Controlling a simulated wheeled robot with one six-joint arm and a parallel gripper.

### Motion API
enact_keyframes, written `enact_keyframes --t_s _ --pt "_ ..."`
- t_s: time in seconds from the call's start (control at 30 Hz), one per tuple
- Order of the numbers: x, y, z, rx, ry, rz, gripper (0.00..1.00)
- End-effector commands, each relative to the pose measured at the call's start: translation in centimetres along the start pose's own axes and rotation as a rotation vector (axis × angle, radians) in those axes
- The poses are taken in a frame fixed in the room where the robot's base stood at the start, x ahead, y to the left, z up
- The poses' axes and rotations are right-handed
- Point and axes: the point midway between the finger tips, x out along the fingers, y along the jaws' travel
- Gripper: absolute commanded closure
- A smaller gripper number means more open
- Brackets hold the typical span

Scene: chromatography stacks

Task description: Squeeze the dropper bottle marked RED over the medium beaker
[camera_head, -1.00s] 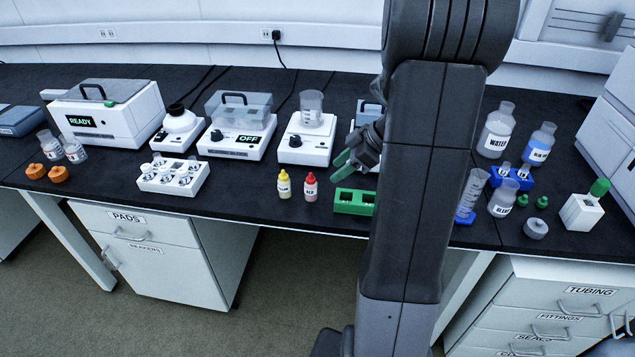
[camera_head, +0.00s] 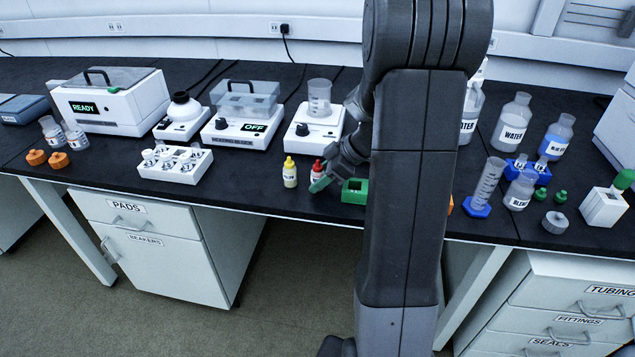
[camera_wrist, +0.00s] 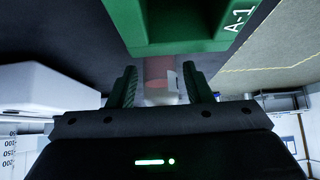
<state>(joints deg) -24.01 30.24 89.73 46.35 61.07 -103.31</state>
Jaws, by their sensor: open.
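The red-capped dropper bottle (camera_head: 315,171) stands near the bench's front edge, partly covered by my gripper (camera_head: 322,181) in the head view. In the wrist view, my gripper (camera_wrist: 160,72) is open. Its green fingers stand either side of a blurred pinkish-red bottle (camera_wrist: 158,88) with a pale label. I cannot tell whether the fingers touch it. A clear beaker (camera_head: 319,97) stands on a white stirrer with a black knob (camera_head: 301,130), behind the bottle. Its size marking is not readable.
A yellow-capped bottle (camera_head: 290,173) stands close left of the red one. A green block (camera_head: 355,191) sits just right of my gripper. A white vial rack (camera_head: 176,172) is farther left. My arm hides the bench behind it.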

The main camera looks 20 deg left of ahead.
Motion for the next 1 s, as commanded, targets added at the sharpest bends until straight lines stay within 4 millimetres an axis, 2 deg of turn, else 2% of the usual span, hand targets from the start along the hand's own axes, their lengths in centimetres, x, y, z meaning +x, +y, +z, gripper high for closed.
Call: enact_keyframes --t_s 0.23,0.33,0.63,1.0 --pt "0.0 0.0 0.0 0.0 0.0 0.0 0.55" --pt "0.0 0.0 0.0 0.0 0.0 0.0 0.73" --pt "-0.3 0.0 -0.3 0.0 0.001 0.001 0.73" --pt "-2.5 0.0 -2.1 -0.001 0.0 0.001 0.73"
